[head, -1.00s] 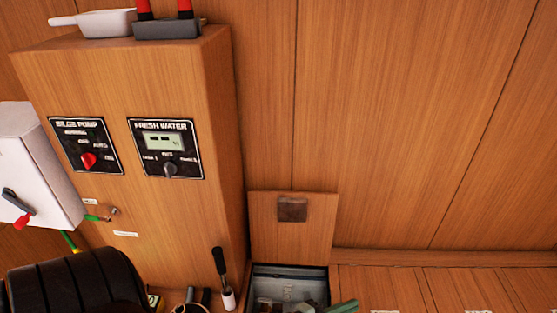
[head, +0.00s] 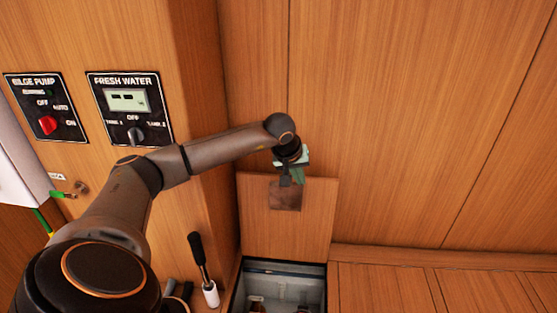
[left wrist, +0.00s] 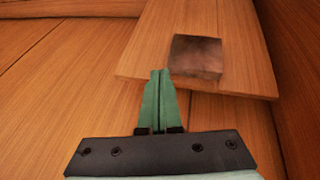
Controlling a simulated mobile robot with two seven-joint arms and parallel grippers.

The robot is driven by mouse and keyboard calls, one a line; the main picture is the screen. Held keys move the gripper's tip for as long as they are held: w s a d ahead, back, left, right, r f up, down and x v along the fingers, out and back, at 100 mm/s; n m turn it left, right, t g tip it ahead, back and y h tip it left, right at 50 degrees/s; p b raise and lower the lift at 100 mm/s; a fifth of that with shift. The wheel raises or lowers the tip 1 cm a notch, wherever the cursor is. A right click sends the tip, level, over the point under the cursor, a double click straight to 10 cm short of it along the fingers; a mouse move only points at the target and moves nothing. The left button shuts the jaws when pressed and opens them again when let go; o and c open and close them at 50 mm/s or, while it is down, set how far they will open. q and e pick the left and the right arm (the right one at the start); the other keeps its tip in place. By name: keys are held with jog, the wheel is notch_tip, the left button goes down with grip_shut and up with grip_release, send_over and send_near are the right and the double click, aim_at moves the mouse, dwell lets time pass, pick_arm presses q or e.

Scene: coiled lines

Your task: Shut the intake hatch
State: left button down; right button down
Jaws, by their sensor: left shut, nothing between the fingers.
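The intake hatch (head: 308,232) is a wooden lid standing open, upright against the back wall, with a dark square plate near its top edge. Below it is the open compartment (head: 240,296), with a pale grey inside and a few items at the bottom. My left gripper (head: 292,181) is shut and empty, at the lid's top edge by the dark plate in the head view. In the left wrist view the green fingertips (left wrist: 158,74) are together beside the lid (left wrist: 240,73), close to its edge. I cannot tell whether they touch it. My right gripper is not in view.
A wooden cabinet with a bilge pump panel (head: 46,107) and a fresh water panel (head: 130,108) stands at the left. A lever with a black grip (head: 198,253) stands just left of the compartment. The wooden surface to the right (head: 400,288) looks clear.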

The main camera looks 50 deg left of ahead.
pick_arm(q)
jog(key=s+a+r+m+y, duration=0.1)
jog(key=a+r+y, duration=0.2)
jog(key=a, duration=0.5)
jog(key=b+x, duration=0.2)
jog(key=x, duration=0.7)
jog(key=shift+a+f, duration=0.15)
